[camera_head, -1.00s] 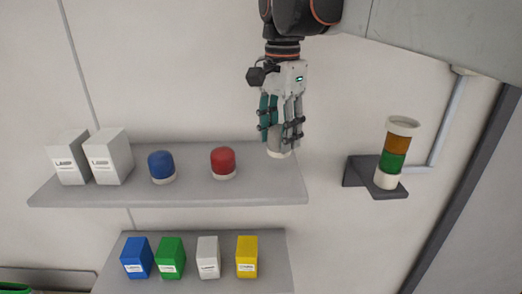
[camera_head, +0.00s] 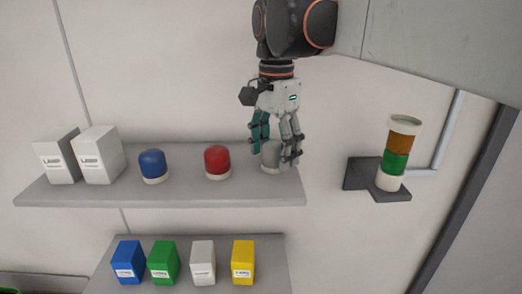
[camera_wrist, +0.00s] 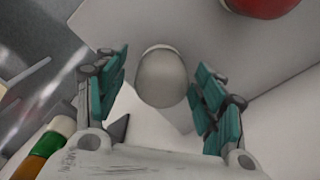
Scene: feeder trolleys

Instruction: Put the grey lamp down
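The grey lamp (camera_head: 270,157), with a pale base, stands upright on the right end of the upper shelf (camera_head: 120,194), right of the red lamp (camera_head: 217,161). My gripper (camera_head: 275,150) is around it from above, its fingers partly hiding the lamp. In the wrist view the grey lamp (camera_wrist: 161,78) sits between the teal finger pads of my gripper (camera_wrist: 160,85), with a gap on both sides, so the gripper is open.
A blue lamp (camera_head: 152,165) and two white boxes (camera_head: 98,155) stand farther left on the upper shelf. Several coloured boxes stand on the lower shelf (camera_head: 262,270). A signal tower (camera_head: 398,163) stands on a dark bracket (camera_head: 360,176) to the right.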

